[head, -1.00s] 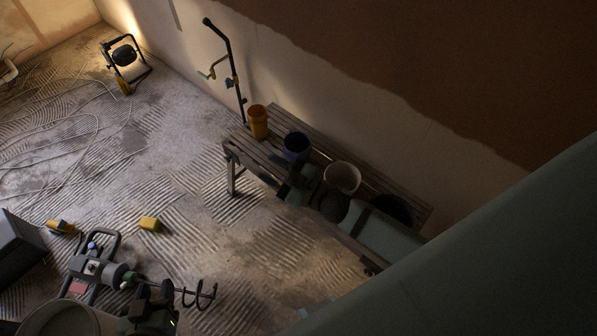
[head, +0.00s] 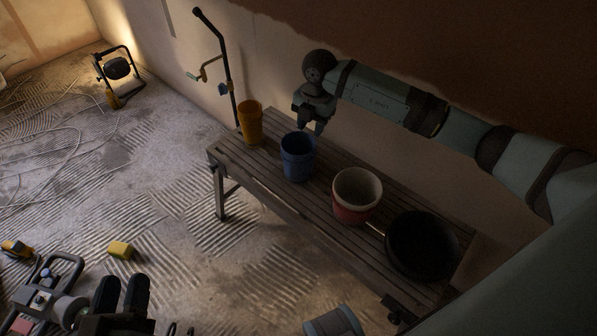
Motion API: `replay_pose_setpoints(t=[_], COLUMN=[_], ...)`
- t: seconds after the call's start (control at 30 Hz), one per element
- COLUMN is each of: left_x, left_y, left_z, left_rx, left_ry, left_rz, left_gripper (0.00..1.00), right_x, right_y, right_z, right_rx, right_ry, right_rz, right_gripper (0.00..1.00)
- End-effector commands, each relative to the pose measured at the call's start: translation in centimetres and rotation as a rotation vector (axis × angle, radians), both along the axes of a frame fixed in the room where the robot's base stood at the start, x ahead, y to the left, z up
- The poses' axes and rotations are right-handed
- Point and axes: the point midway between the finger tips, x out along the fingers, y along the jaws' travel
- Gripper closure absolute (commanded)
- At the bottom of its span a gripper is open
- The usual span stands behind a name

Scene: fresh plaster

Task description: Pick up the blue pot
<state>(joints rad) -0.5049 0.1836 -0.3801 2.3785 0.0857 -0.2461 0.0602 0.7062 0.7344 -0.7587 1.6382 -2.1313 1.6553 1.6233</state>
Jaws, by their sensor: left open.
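The blue pot (head: 298,160) stands upright and open-topped on the slatted wooden bench (head: 255,185), between an orange pot and a red-and-white pot. My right gripper (head: 311,127) hangs above and behind the blue pot's rim in the picture, fingers pointing down. It appears apart from the pot, and nothing shows in it. Whether its fingers are spread is too dark and small to tell. My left gripper (head: 121,293) is open and empty at the bottom left, over the floor and far from the bench.
The orange pot (head: 250,122), the red-and-white pot (head: 356,196) and a black pan (head: 422,246) share the bench. A plastered wall (head: 270,60) rises behind. A mixer (head: 45,300), a yellow block (head: 120,250) and a work lamp (head: 118,70) stand on the floor.

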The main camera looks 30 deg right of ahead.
Motion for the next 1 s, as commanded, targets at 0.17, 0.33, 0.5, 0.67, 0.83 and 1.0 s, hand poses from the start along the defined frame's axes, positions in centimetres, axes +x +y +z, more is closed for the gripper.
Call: replay_pose_setpoints(t=[0.17,0.33,0.5,0.67,0.83,1.0], left_x=[-0.1,-0.2,-0.4,-0.4,-0.2,-0.1], left_y=[-0.2,-0.6,-1.0,-1.1,-1.3,-1.4], left_z=[0.3,1.4,2.3,2.0,0.1,-1.2], left_rx=[-0.018,-0.057,-0.092,-0.091,-0.07,-0.049], left_ry=[-0.027,-0.084,-0.133,-0.122,-0.076,-0.029], left_rz=[-0.007,-0.021,-0.039,-0.046,-0.059,-0.072], left_gripper=[0.57,0.57,0.57,0.57,0.57,0.57], right_x=[0.4,0.4,0.6,0.7,0.5,0.6], right_y=[-1.1,-1.0,-0.9,-0.9,-1.0,-1.1], right_z=[-0.8,-3.7,-7.2,-8.7,-11.3,-13.3], right_rx=[-0.052,-0.049,-0.046,-0.047,-0.046,-0.045], right_ry=[-0.001,0.001,0.001,-0.002,0.0,-0.001], right_rz=[-0.032,-0.031,-0.03,-0.029,-0.029,-0.029], right_gripper=[0.62,0.62,0.62,0.62,0.62,0.62])
